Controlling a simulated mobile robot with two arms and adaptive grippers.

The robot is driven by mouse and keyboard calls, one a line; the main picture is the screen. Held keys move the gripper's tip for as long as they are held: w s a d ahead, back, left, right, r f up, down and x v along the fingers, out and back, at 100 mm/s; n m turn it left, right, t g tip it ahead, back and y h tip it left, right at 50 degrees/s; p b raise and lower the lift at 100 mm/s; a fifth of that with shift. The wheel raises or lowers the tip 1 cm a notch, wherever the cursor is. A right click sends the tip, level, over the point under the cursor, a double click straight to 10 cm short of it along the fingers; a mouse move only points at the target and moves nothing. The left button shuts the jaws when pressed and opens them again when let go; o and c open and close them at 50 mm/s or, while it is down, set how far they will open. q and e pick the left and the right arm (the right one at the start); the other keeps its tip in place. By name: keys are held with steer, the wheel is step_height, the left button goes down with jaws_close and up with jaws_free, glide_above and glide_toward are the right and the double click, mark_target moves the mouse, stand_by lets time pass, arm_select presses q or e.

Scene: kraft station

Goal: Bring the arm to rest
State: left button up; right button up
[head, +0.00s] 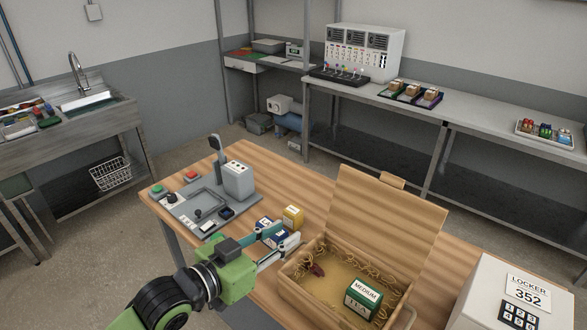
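My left arm comes in from the bottom left, and its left gripper (291,244) hangs at the left edge of the open wooden crate (297,277). Its two fingers are spread apart with nothing seen between them, so it is open. My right gripper does not show in the head view. Inside the crate lie a green box marked MEDIUM (363,299), a small dark red item (317,270) and loose straw-like packing. The crate's lid (385,225) stands open at the back.
A yellow box (293,217) and blue-and-white boxes (268,234) stand just behind my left gripper. A grey control panel (203,204) sits at the table's left end. A white locker box (515,296) is at right. The wooden table (262,172) is bare at its back edge.

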arm_select(q)
steer(key=s+a+f+n+g+y, duration=0.1)
steer(key=s+a+f+g+y, duration=0.15)
steer(key=s+f, duration=0.35)
steer(key=s+a+f+n+g+y, duration=0.1)
steer(key=s+a+f+n+y, duration=0.15)
steer(key=f, duration=0.55)
steer(key=s+a+f+n+g+y, duration=0.1)
steer(key=s+a+f+g, duration=0.15)
steer(key=s, duration=0.35)
steer(key=s+a+f+g+y, duration=0.1)
steer(key=s+a+f+y, duration=0.1)
steer(key=s+a+f, duration=0.3)
steer(key=s+a+f+n+g+y, duration=0.1)
steer(key=s+a+f+g, duration=0.1)
steer(key=s, duration=0.4)
step_height(320, 180, down, 32)
steer(key=s+g+b, duration=0.1)
steer(key=s+b, duration=0.2)
steer(key=b, duration=0.2)
steer(key=s+a+f+g+b, duration=0.1)
steer(key=s+f+b, duration=0.3)
steer(key=s+f, duration=1.2)
step_height(320, 180, down, 3)
steer(key=shift+s+a+f, duration=0.2)
steer(key=shift+s+a, duration=0.05)
steer(key=shift+a, duration=0.65)
steer(key=shift+m, duration=0.25)
